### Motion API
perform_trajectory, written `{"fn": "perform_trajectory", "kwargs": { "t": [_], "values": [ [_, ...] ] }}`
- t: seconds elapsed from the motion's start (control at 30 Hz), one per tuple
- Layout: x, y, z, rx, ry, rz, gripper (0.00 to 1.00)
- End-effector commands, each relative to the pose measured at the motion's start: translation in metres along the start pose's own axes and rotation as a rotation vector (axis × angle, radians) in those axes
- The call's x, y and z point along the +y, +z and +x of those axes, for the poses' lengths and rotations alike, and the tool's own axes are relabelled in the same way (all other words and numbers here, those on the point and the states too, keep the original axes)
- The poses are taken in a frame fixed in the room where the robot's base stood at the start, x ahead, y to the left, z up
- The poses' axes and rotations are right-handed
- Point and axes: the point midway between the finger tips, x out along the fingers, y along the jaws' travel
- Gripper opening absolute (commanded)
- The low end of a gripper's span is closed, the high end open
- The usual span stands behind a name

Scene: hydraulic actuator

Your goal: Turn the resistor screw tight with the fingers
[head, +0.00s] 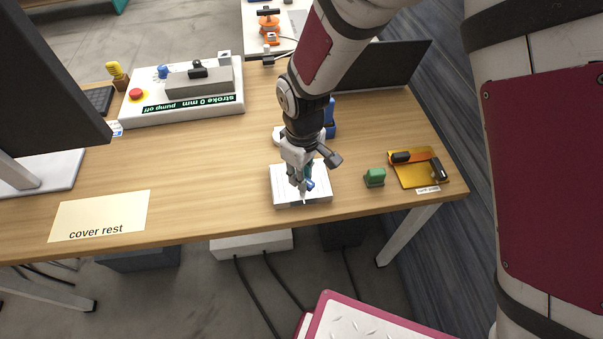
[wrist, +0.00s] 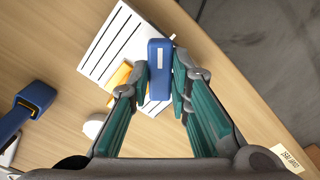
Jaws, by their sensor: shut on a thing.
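My gripper (head: 304,190) reaches down over a white board (head: 287,199) near the front edge of the table. In the wrist view my gripper (wrist: 160,84) has its teal-padded fingers on both sides of an upright-looking blue block (wrist: 160,54) with a pale stripe on its top. The gripper is shut on this block, which lies over the white board with black lines (wrist: 109,45). A bit of blue also shows at the fingertips in the head view (head: 310,185). An orange part (wrist: 120,75) sits beside the left finger, partly hidden. I cannot make out a separate screw head.
A green block (head: 375,177) and a yellow tray (head: 408,173) with a tool stand to the right. A blue-ended object (head: 329,118) is behind the gripper. A "cover rest" mat (head: 98,215) lies at left, a pump unit (head: 180,115) behind. Table between is clear.

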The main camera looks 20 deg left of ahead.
Motion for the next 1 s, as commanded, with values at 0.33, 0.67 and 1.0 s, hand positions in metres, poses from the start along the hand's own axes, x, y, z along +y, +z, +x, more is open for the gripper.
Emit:
{"fn": "perform_trajectory", "kwargs": {
  "t": [0.33, 0.67, 1.0],
  "values": [
    [-0.0009, 0.0000, -0.0014, 0.000, 0.001, 0.294, 0.00],
    [-0.0002, -0.0006, -0.0011, 0.002, 0.001, 0.460, 0.00],
    [0.0002, -0.0009, -0.0006, 0.002, 0.001, 0.509, 0.00]
  ]
}}
